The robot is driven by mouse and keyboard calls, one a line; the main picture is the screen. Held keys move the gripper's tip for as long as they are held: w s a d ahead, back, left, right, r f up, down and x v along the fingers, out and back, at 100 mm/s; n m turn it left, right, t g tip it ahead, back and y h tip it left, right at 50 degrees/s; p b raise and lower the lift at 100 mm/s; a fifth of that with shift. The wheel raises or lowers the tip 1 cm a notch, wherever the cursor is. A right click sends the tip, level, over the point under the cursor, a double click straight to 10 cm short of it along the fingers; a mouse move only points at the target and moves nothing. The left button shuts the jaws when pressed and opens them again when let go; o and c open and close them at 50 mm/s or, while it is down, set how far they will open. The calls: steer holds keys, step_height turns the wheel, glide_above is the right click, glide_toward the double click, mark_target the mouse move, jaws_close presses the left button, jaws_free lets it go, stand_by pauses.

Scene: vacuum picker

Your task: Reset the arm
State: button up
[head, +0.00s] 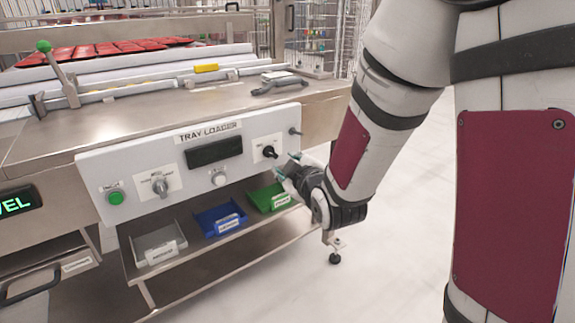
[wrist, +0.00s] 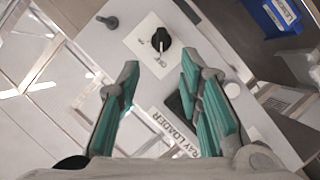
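My gripper (head: 284,166) is at the right end of the tray loader's control panel (head: 133,184) in the head view, close to a black rotary knob (head: 268,152). In the wrist view my gripper (wrist: 158,78) has its two teal-padded fingers spread apart with nothing between them. The same knob (wrist: 161,39) shows just beyond the fingertips, on a white label plate, and the fingers do not touch it. My arm comes down from the upper right in the head view.
The panel also carries a green button (head: 116,198), a grey selector (head: 160,188), a white button (head: 219,179) and a dark display (head: 214,151). Grey (head: 158,245), blue (head: 218,219) and green (head: 268,196) bins sit on the shelf below. The floor (head: 385,245) on the right is clear.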

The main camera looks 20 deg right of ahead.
steer(key=s+r+m+g, duration=0.2)
steer(key=s+m+g, duration=0.45)
steer(key=s, duration=1.45)
steer(key=s+r+m+g, duration=0.3)
steer(key=s+g, duration=0.6)
steer(key=s, duration=1.2)
step_height(320, 180, up, 33)
steer(key=t+p, duration=0.4)
steer(key=p, duration=2.9)
steer(key=shift+w+d+r+t, duration=0.15)
steer(key=shift+w+d+t, duration=0.05)
steer(key=shift+w+t, duration=0.2)
steer(key=shift+w, duration=0.1)
steer(key=shift+c, duration=0.3)
